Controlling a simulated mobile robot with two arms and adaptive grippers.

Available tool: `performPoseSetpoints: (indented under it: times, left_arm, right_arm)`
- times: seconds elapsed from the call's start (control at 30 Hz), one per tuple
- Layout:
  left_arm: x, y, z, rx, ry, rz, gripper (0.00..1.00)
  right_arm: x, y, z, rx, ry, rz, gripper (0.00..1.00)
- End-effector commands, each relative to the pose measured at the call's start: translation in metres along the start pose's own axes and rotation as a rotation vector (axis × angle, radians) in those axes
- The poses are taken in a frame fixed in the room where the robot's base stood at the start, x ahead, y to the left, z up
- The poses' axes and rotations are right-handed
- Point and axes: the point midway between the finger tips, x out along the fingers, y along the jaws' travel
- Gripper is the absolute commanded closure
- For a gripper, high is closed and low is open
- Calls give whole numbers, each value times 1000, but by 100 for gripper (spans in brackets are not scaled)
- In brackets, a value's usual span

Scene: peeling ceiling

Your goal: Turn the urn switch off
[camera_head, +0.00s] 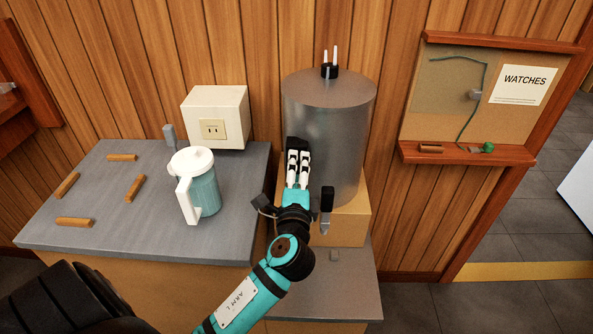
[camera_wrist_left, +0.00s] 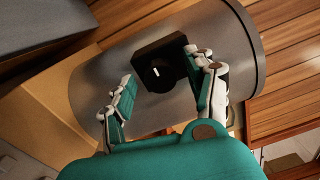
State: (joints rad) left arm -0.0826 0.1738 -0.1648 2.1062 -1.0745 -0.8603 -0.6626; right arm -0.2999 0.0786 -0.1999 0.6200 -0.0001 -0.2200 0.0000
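The urn (camera_head: 335,130) is a large grey metal cylinder on a wooden block. Its switch (camera_head: 297,143) is a black box on the urn's front left side, partly hidden behind my left gripper (camera_head: 298,160). My left gripper (camera_wrist_left: 160,68) is open there, one finger on each side of the knob, with visible gaps and nothing held. Whether the fingertips reach the knob's depth is unclear. My right gripper is out of view.
A black tap (camera_head: 327,198) sticks out of the urn just right of my left gripper. A socket box (camera_head: 232,105) and a corkboard (camera_head: 440,100) flank the urn.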

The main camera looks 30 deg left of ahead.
Motion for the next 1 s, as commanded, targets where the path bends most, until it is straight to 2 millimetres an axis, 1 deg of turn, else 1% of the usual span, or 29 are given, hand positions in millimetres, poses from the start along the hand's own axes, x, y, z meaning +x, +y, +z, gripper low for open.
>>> performPoseSetpoints:
  times: [0.2,0.27,0.33,0.47,0.7,0.83,1.0]
  left_arm:
    - [-1,0,0,1,1,0,45]
    - [-4,1,-1,1,2,1,45]
    - [-12,1,-1,2,3,1,45]
    - [-36,2,0,-1,2,5,45]
    - [-87,2,0,0,1,5,45]
    - [-107,2,0,0,2,4,45]
    - [-119,0,0,1,0,0,45]
  right_arm:
    - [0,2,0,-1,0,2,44]
    - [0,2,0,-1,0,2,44]
    - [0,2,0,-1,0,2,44]
    - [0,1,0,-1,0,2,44]
    - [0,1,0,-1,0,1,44]
    - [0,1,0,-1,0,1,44]
    - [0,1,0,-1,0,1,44]
